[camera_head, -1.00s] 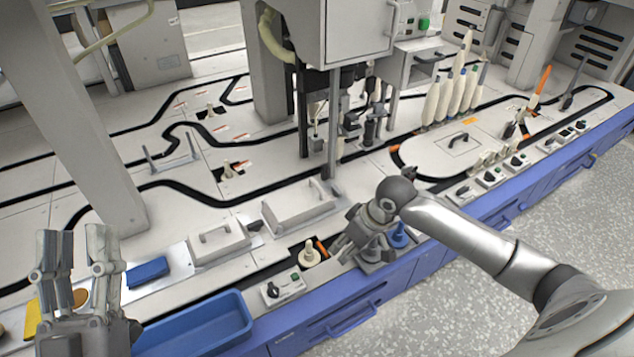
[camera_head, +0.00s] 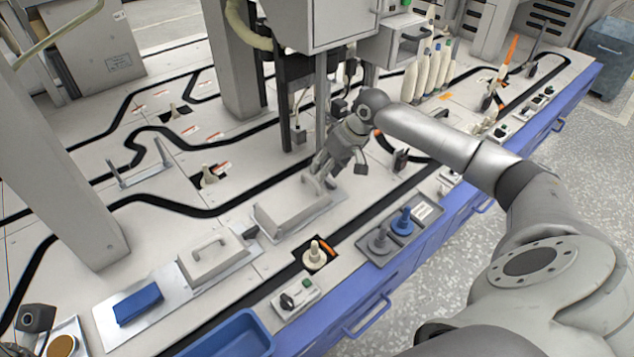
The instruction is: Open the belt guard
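Two light grey box-shaped covers with bar handles sit along the near side of the bench. The right cover (camera_head: 292,212) lies beside the dark belt track; the left cover (camera_head: 213,262) stands nearer. I cannot tell for sure which is the belt guard. My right gripper (camera_head: 341,170) is just above the right end of the right cover, by its handle (camera_head: 318,184). Its fingers look spread, and it does not appear to hold the handle. The right cover sits flat and closed. My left gripper is out of view.
A grey tray (camera_head: 376,262) with blue and grey pegs and a cream bobbin (camera_head: 315,256) stand in front of the covers. A switch box (camera_head: 297,297) and blue bin (camera_head: 232,338) are nearer. A machine column (camera_head: 321,85) rises behind my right gripper.

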